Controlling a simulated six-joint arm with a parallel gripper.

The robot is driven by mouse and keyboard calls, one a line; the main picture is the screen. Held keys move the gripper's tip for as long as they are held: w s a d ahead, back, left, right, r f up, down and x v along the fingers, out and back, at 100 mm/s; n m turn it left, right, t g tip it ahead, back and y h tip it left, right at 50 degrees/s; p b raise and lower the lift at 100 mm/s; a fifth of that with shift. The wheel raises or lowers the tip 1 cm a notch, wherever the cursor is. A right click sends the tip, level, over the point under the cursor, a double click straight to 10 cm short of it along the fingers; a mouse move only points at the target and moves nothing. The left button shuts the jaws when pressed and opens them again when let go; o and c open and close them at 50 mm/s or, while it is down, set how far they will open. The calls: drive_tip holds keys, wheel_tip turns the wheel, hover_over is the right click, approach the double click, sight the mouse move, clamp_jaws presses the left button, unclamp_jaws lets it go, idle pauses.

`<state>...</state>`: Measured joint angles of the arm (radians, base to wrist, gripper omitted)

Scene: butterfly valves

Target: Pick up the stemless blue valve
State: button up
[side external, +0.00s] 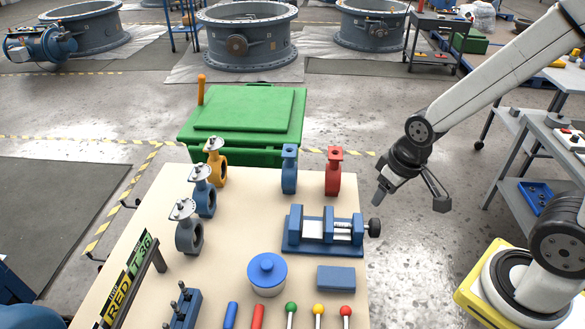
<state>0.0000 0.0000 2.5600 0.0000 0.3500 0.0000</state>
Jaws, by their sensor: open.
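A blue valve (289,170) with a plain flat top and no stem showing stands upright near the back edge of the table, left of a red valve (333,173) of like shape. Another blue valve (204,192) with a silvery fitting on top stands further left, between a yellow valve (216,163) and a grey valve (188,229) with similar tops. My gripper (411,197) is open and empty, off to the right of the red valve and apart from all the valves.
A blue vise (323,232) with a dark knob lies in front of the two plain-topped valves. A blue-lidded pot (267,274), a blue block (336,278) and several ball-topped rods are nearer. A green bin (243,124) stands behind the table (236,230).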

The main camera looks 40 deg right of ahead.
drive_tip(key=o, duration=0.6)
drive_tip(key=shift+c, duration=0.2)
drive_tip(key=shift+w, duration=0.1)
